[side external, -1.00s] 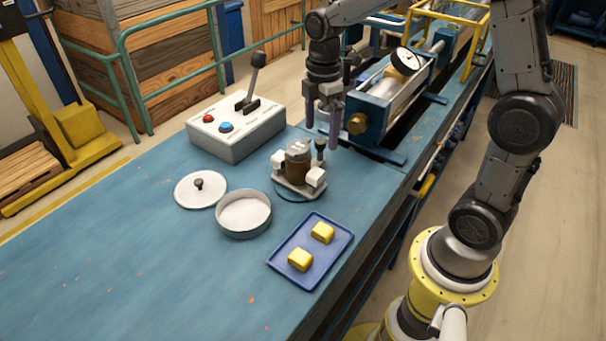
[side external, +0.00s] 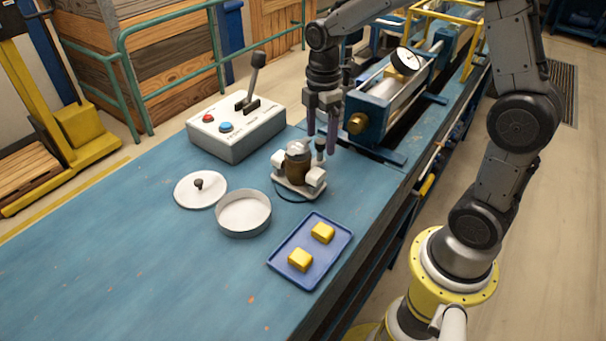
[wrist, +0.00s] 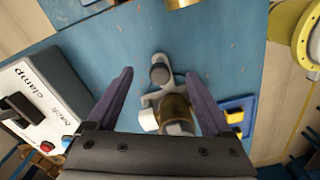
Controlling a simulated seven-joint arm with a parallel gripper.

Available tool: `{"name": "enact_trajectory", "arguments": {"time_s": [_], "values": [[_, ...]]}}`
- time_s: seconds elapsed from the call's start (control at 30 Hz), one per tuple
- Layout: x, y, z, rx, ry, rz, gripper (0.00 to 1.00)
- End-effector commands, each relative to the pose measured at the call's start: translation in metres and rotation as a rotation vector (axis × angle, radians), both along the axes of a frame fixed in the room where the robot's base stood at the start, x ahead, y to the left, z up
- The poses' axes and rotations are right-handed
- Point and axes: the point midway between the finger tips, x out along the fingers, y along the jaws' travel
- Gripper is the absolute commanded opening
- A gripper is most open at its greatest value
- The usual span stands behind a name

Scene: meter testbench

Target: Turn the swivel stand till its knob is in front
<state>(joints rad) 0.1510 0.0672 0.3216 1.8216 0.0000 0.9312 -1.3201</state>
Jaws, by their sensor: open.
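The swivel stand (side external: 287,186) has a pale base with white blocks and carries a brown and metal cylinder (side external: 298,168). Its black knob (side external: 320,147) stands upright on the stand's far right side in the side view. In the wrist view the knob (wrist: 160,72) shows from above, on a pale arm of the stand (wrist: 152,98). My gripper (side external: 322,142) is open and points down at the knob. In the wrist view my gripper (wrist: 160,76) has one finger on each side of the knob, with gaps and no visible contact.
A control box (side external: 237,133) with a lever stands behind left. A round lid (side external: 201,192), an open round pan (side external: 243,214) and a blue tray (side external: 310,252) with two yellow blocks lie nearer. A blue clamp rig (side external: 375,110) stands close on the right.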

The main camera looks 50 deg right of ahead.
Motion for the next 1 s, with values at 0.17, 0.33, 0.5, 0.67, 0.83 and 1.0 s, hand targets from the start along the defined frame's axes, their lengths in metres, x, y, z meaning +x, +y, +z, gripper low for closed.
{"name": "enact_trajectory", "arguments": {"time_s": [0.17,0.33,0.5,0.67,0.83,1.0], "values": [[0.0,0.0,0.0,0.0,0.0,0.0,0.78],[0.0,0.0,0.0,0.0,0.0,0.0,0.78],[-0.005,0.001,0.0,0.0,0.0,0.0,0.78],[-0.012,0.001,0.0,0.0,0.001,0.0,0.78],[-0.016,0.002,0.0,0.0,0.0,0.0,0.78],[-0.02,0.003,0.0,0.0,0.0,0.0,0.78]]}}
